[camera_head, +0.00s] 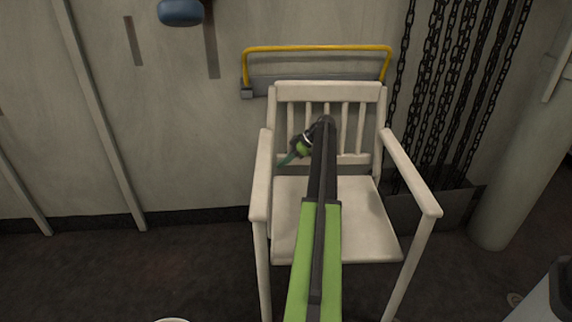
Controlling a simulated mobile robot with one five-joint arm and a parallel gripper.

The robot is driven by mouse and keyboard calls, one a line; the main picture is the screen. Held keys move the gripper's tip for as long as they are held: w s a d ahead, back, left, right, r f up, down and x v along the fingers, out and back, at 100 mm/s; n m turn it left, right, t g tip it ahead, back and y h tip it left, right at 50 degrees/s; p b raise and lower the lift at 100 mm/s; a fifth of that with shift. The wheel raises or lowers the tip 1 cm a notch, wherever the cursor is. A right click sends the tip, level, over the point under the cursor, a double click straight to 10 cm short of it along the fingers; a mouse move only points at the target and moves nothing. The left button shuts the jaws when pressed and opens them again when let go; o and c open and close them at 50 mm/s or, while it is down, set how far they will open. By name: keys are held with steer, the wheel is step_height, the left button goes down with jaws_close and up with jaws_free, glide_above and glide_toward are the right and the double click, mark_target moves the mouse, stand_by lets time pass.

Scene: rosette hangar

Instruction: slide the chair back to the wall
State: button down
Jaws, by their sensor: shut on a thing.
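The white wooden chair (348,222) stands upright on the dark floor, its slatted backrest toward the wall (190,130). Part of the seat and some slats are hidden by my green and dark arm. My gripper (288,159) is at the left side of the backrest, low down near the lower rail. It is shut on the chair, though the exact spot of contact is small and partly hidden. The chair's back is close to the wall; the gap between them cannot be judged from here.
A yellow rail (318,47) on a grey bracket is fixed behind the chair top. Dark chains (440,90) hang at the right, beside a pale pillar (522,150). A grey object (540,300) stands at lower right. The floor (150,265) left of the chair is mostly clear.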

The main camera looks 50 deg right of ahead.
steer(key=shift+w+d, duration=0.4)
steer(key=shift+w, duration=0.15)
steer(key=shift+d, duration=0.1)
steer(key=shift+s, duration=0.1)
steer(key=c, duration=1.1)
jaws_free()
